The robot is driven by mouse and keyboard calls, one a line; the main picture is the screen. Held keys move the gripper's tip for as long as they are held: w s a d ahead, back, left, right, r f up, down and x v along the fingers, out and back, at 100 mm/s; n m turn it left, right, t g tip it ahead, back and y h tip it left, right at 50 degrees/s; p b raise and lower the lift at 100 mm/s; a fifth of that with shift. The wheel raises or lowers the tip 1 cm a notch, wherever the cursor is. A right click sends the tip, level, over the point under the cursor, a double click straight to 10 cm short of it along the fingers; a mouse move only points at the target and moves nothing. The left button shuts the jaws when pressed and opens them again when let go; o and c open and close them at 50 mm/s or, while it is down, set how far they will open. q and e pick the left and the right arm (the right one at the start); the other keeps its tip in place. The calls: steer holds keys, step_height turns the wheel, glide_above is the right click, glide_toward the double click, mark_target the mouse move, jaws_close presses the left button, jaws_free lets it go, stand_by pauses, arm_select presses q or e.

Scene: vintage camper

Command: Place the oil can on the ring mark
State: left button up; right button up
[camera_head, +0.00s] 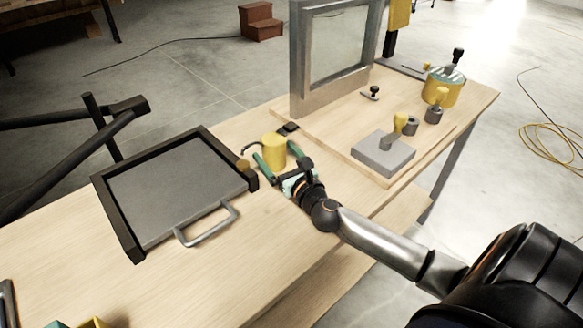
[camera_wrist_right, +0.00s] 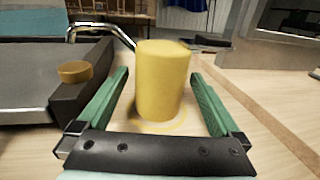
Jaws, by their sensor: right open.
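The oil can is a yellow cylinder (camera_head: 273,150) standing upright on the wooden bench, with a thin curved spout at its left. In the right wrist view the can (camera_wrist_right: 162,80) stands between my fingers. The ring mark (camera_wrist_right: 180,122) is a thin yellow ring on the wood around the can's base; part of it is hidden by the can. My right gripper (camera_head: 275,153) has green fingers, one on each side of the can. In the wrist view the gripper (camera_wrist_right: 159,74) is open, with gaps between both fingers and the can. My left gripper is not in view.
A black-framed grey tray (camera_head: 175,190) with a metal handle lies left of the can, close to the left finger. A metal-framed panel (camera_head: 335,55) stands behind. A grey block (camera_head: 383,155) and a yellow tin (camera_head: 443,88) sit to the right.

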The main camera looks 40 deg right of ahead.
steer(key=s, duration=0.3)
steer(key=s+a, duration=0.1)
steer(key=s, duration=0.6)
steer(key=shift+s+a, duration=0.15)
steer(key=shift+s, duration=0.15)
stand_by(1.5)
